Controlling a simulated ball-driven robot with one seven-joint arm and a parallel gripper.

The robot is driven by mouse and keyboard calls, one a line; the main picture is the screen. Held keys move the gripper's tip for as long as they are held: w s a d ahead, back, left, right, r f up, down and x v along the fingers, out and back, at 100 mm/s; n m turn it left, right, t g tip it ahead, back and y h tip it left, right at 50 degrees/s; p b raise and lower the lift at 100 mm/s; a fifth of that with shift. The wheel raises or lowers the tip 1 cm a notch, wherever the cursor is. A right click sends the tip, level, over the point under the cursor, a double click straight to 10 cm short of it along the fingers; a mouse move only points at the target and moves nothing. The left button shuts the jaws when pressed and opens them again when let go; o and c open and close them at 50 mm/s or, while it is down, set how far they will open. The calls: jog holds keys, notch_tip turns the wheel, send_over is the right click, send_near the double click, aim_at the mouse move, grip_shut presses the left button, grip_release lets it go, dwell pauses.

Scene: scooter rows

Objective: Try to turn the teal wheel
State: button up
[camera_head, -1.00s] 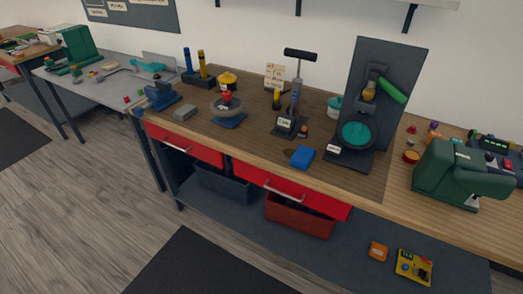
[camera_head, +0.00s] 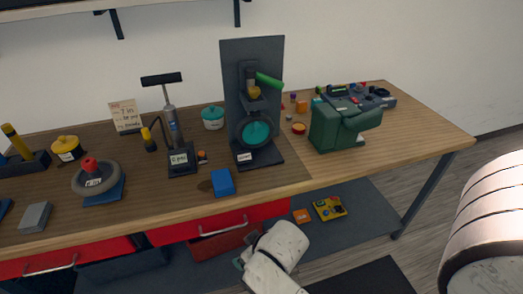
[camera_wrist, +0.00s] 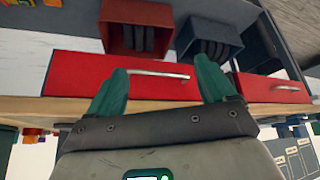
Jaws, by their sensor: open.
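The teal wheel (camera_head: 257,133) is a teal disc with a dark rim. It stands upright on a dark stand with a tall grey back panel (camera_head: 235,75), near the middle of the workbench. A green-handled lever (camera_head: 269,81) is above it. My gripper shows in the wrist view (camera_wrist: 160,82) with two green fingers spread apart and nothing between them. In the head view my pale arm is low in front of the bench, below and apart from the wheel. The fingertips are mostly hidden there. The wheel does not show in the wrist view.
A blue block (camera_head: 222,182) lies in front of the stand. A pump (camera_head: 173,125) stands left of it, a teal-lidded pot (camera_head: 213,118) behind, and a green machine (camera_head: 340,127) to the right. Red drawers (camera_wrist: 122,80) run under the bench edge, with bins below.

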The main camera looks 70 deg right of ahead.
jog(key=shift+o, duration=0.6)
jog(key=w+d+r+m+t+h, duration=0.1)
jog(key=w+d, duration=0.2)
jog(key=d, duration=0.2)
jog(key=shift+m+t+h, duration=0.3)
jog(key=shift+h, duration=0.1)
jog(key=shift+o, duration=0.7)
jog(key=w+d+r+h, duration=0.1)
jog(key=d, duration=0.1)
jog(key=d+r+m+t+h+b, duration=0.1)
jog(key=d+r, duration=0.1)
jog(key=d, duration=0.1)
jog(key=w+d+r+m+t+h, duration=0.1)
jog(key=d, duration=0.2)
jog(key=shift+w+d+r+h+b, duration=0.1)
jog(key=shift+w+r+h+b, duration=0.2)
jog(key=shift+r, duration=0.1)
jog(key=m+t+h+b, duration=0.1)
jog(key=m+t+h, duration=0.15)
jog(key=h, duration=0.35)
send_near(259, 130)
jog(key=shift+n, duration=0.35)
jog(key=b+x, duration=0.3)
jog(key=x, duration=0.4)
jog(key=shift+w+d+f+b, duration=0.1)
jog(key=shift+d+b, duration=0.1)
jog(key=shift+b, duration=0.15)
jog(key=shift+b+x, duration=0.5)
jog(key=shift+x, duration=0.7)
